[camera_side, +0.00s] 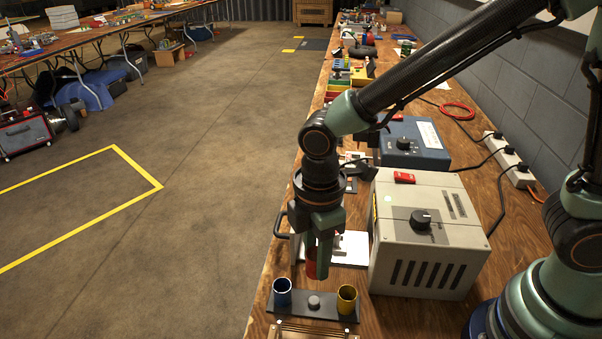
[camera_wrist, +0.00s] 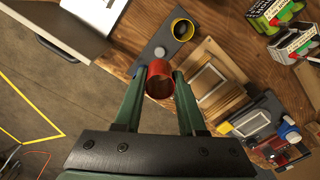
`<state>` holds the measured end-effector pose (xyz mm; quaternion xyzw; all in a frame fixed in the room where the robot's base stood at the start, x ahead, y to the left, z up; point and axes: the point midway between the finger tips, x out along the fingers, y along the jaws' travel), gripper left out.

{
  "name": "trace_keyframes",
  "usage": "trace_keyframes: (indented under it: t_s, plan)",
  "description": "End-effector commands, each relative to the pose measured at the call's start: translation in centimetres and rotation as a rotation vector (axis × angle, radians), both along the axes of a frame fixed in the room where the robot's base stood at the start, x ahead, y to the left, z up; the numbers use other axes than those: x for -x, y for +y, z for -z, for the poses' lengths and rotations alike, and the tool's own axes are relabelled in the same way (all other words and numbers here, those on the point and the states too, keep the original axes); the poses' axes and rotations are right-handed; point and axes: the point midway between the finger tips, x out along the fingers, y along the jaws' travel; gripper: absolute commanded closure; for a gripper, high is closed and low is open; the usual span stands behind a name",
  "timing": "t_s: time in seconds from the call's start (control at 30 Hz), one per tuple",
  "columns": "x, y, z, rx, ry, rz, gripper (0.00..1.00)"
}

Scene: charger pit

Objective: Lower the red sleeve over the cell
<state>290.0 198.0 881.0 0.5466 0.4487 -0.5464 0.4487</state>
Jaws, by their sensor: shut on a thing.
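My gripper (camera_side: 318,250) points down and is shut on the red sleeve (camera_side: 311,266), held above the dark plate (camera_side: 327,316). In the wrist view the red sleeve (camera_wrist: 159,88) sits between the two green fingertips, its round opening visible. On the plate stand a blue cylinder (camera_side: 282,293) at left, a short grey round piece (camera_side: 314,302) in the middle, likely the cell, and an open yellow cylinder (camera_side: 346,300) at right. The wrist view shows the grey piece (camera_wrist: 159,53) just beyond the sleeve and the yellow cylinder (camera_wrist: 182,29) farther off.
A grey box with a knob (camera_side: 425,240) stands close at right of my gripper. A white-topped piece with a dark handle (camera_side: 345,247) lies behind the sleeve. A ribbed wooden block (camera_wrist: 215,82) borders the plate. The bench's left edge is near.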

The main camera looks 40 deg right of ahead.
Motion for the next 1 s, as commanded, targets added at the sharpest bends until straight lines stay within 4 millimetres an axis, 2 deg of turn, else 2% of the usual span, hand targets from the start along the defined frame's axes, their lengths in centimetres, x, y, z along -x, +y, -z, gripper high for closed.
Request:
trace_keyframes:
  t_s: [0.03,0.2,0.4,0.5,0.67,0.83,1.0]
  plan:
    - [-0.2,0.1,-1.8,-0.006,-0.008,0.000,1.00]
    - [-0.1,0.1,-5.9,-0.004,-0.006,0.000,1.00]
    - [-0.1,0.1,-9.1,-0.003,-0.003,0.000,1.00]
    - [-0.2,-0.1,-9.9,-0.001,-0.001,0.006,1.00]
    - [-2.0,-2.0,-9.0,0.003,0.005,0.076,1.00]
    - [-5.2,-6.2,-6.1,0.003,0.005,0.216,1.00]
    - [-7.3,-10.1,-3.7,0.002,0.005,0.331,1.00]
